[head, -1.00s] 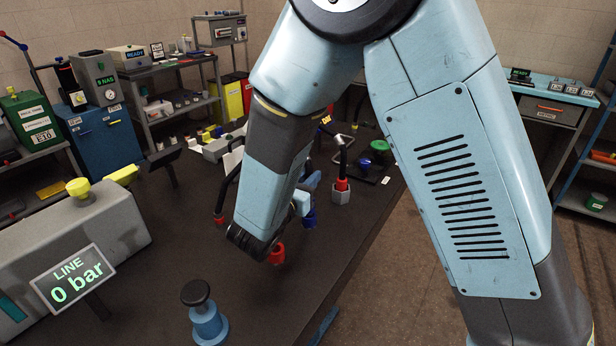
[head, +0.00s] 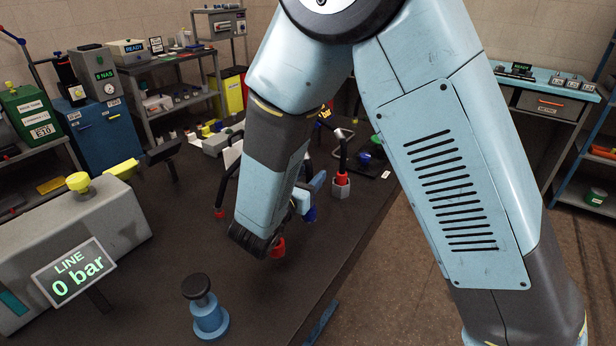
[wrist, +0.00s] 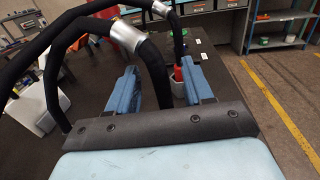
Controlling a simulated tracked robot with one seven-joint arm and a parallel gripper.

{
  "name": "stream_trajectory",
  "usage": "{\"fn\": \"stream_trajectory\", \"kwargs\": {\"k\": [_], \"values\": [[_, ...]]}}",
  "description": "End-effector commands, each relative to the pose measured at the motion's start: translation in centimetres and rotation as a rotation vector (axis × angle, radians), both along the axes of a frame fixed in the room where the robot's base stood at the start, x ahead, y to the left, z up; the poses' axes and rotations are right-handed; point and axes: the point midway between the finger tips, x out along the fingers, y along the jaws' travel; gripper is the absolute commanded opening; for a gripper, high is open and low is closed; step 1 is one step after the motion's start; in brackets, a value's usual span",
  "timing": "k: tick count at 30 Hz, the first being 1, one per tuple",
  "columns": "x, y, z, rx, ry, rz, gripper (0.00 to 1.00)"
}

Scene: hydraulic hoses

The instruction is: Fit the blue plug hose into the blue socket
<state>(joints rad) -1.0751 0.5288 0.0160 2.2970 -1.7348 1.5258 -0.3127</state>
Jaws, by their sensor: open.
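My gripper is open; its two blue fingers show in the wrist view (wrist: 160,88). A black hose with a silver ferrule (wrist: 126,36) arches in front of and between the fingers, and I cannot tell whether they touch it. In the head view my arm hides most of the gripper; a light-blue finger (head: 316,182) shows at its right side. A dark blue fitting (head: 310,214) shows just below it, partly hidden; I cannot tell whether it is the blue plug or the blue socket. Another dark blue piece (head: 364,157) sits farther back on the bench.
A black hose ends in a red fitting (head: 342,180) on a grey block. Another red fitting (head: 278,247) shows beside my arm. A blue spool-shaped part with a black knob (head: 207,312) stands in front. A "LINE 0 bar" display (head: 72,275) is at left.

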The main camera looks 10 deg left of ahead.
Motion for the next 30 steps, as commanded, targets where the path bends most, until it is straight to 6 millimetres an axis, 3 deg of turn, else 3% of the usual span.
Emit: {"fn": "stream_trajectory", "kwargs": {"k": [8, 21, 30], "values": [[-0.4, 0.2, 0.0, 0.0, 0.001, 0.002, 0.51], [-6.0, 2.0, -0.1, 0.0, 0.001, 0.001, 0.51], [-7.1, 2.3, -0.1, 0.0, 0.0, -0.001, 0.51]]}}
